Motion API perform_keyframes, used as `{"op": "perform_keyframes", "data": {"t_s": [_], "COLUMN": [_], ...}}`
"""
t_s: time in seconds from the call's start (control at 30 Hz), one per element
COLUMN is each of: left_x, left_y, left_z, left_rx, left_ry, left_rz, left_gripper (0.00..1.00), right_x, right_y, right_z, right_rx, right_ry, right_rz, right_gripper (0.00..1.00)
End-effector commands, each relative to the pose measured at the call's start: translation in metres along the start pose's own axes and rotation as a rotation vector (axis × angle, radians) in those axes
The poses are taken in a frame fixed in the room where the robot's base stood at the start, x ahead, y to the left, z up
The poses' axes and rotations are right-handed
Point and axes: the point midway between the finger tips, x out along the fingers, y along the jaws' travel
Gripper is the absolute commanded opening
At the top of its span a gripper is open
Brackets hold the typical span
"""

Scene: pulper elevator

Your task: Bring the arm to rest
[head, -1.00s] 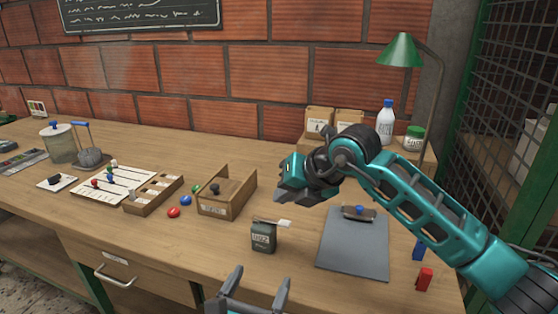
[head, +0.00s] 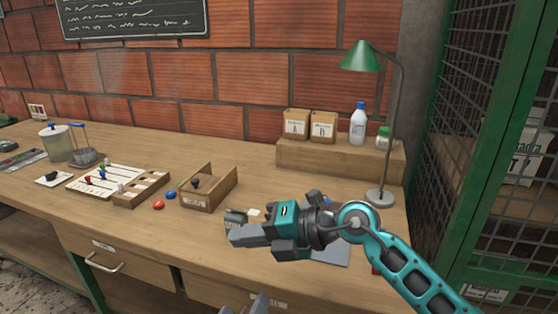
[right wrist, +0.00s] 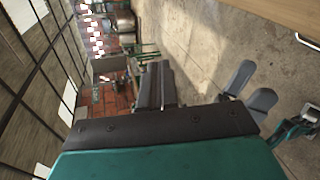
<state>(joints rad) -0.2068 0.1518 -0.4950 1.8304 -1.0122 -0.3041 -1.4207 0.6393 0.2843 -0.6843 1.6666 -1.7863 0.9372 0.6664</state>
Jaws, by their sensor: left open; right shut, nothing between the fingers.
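My right gripper (head: 234,237) reaches in from the right of the head view, fingers pointing left, shut with nothing held. It hides most of the clipboard (head: 335,254) and part of the small dark jar (head: 235,216). In the right wrist view its dark fingers (right wrist: 155,85) lie together, pointing at the brick wall. My left gripper (head: 252,303) shows only as grey fingertips at the bottom edge of the head view. The right wrist view shows its two fingers (right wrist: 250,88) apart, with nothing visible between them.
A wooden workbench (head: 140,222) holds a small wooden box (head: 222,190), a slotted tray (head: 130,199) and red and blue balls. A green lamp (head: 385,195) stands at the right by a raised shelf (head: 300,158) with boxes and bottles. A mesh cage (head: 470,120) is at the far right.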

Motion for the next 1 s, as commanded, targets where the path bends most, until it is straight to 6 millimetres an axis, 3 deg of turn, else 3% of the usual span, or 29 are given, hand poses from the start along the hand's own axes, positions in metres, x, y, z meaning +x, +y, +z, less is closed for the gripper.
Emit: {"op": "perform_keyframes", "data": {"t_s": [0.07,0.17,0.27,0.33,0.47,0.53,0.6,0.73,0.83,1.0], "left_x": [-0.010,-0.023,-0.037,-0.048,-0.069,-0.081,-0.093,-0.114,-0.126,-0.136], "left_y": [0.013,0.030,0.047,0.058,0.077,0.086,0.095,0.108,0.114,0.119], "left_z": [-0.004,-0.009,-0.015,-0.019,-0.026,-0.029,-0.032,-0.036,-0.038,-0.040], "left_rx": [-0.202,-0.486,-0.774,-0.976,-1.347,-1.544,-1.739,-2.060,-2.237,-2.400], "left_ry": [0.024,0.043,0.049,0.043,0.012,-0.015,-0.051,-0.129,-0.182,-0.238], "left_rz": [0.045,0.107,0.175,0.223,0.313,0.361,0.408,0.481,0.517,0.547], "left_gripper": [0.89,0.89,0.89,0.89,0.89,0.89,0.89,0.89,0.89,0.89], "right_x": [-0.002,-0.015,-0.038,-0.056,-0.092,-0.111,-0.128,-0.153,-0.164,-0.173], "right_y": [0.009,0.016,0.007,-0.011,-0.068,-0.108,-0.151,-0.220,-0.254,-0.279], "right_z": [-0.016,-0.021,-0.016,-0.012,-0.013,-0.023,-0.042,-0.095,-0.135,-0.175], "right_rx": [0.133,0.325,0.545,0.710,1.034,1.218,1.404,1.715,1.893,2.052], "right_ry": [-0.013,-0.083,-0.201,-0.307,-0.535,-0.665,-0.798,-0.997,-1.093,-1.165], "right_rz": [0.176,0.397,0.580,0.677,0.785,0.802,0.788,0.711,0.638,0.558], "right_gripper": [0.00,0.00,0.00,0.00,0.00,0.00,0.00,0.00,0.00,0.00]}}
